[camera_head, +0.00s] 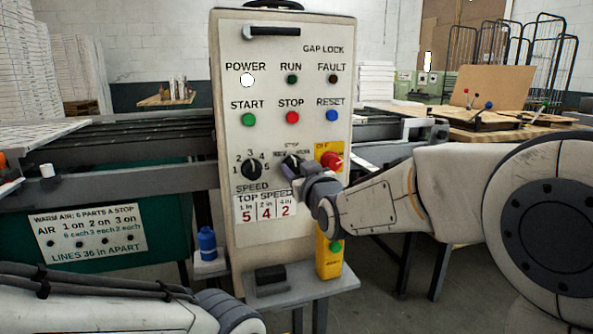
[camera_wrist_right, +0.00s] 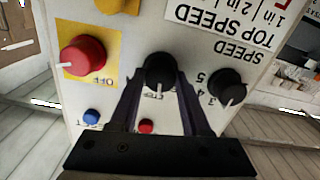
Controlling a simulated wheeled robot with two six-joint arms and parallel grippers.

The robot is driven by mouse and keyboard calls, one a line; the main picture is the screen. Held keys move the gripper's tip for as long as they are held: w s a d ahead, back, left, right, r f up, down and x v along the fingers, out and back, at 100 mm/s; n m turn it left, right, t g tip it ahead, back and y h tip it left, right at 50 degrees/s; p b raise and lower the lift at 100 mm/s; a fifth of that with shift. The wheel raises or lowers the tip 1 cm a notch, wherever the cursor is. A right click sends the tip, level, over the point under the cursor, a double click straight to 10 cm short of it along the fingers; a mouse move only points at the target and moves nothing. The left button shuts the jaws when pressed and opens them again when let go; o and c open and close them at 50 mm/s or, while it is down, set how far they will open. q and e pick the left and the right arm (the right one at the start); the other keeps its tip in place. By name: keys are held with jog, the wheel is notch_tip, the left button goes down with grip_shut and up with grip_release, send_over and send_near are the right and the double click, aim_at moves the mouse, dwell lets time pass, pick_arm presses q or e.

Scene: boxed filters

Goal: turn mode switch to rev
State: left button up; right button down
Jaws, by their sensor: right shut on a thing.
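The mode switch is a black knob (camera_head: 291,161) on the cream control panel (camera_head: 325,205), right of the speed knob (camera_head: 254,169). In the right wrist view, which is upside down, the mode switch (camera_wrist_right: 159,68) sits between my right gripper's fingers (camera_wrist_right: 160,84). Its white pointer line faces the small label that seems to read STOP. The side labels are partly hidden and too small to read. My right gripper (camera_head: 291,170) is shut on the knob. My left arm shows at lower left in the head view; its gripper is out of view.
A red knob on a yellow plate marked OFF (camera_head: 331,160) is close beside my right gripper. Green START (camera_head: 249,120), red STOP (camera_head: 292,118) and blue RESET (camera_head: 332,115) buttons are above. A blue bottle (camera_head: 207,243) stands left of the panel.

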jog(key=n+b, duration=0.1)
jog(key=n, duration=0.3)
jog(key=shift+a+n+b, duration=0.1)
jog(key=shift+n+b, duration=0.35)
jog(key=shift+n, duration=1.15)
jog(key=shift+c, duration=1.9)
grip_release()
jog(key=shift+s, duration=0.15)
jog(key=v, duration=1)
jog(key=shift+s, duration=0.15)
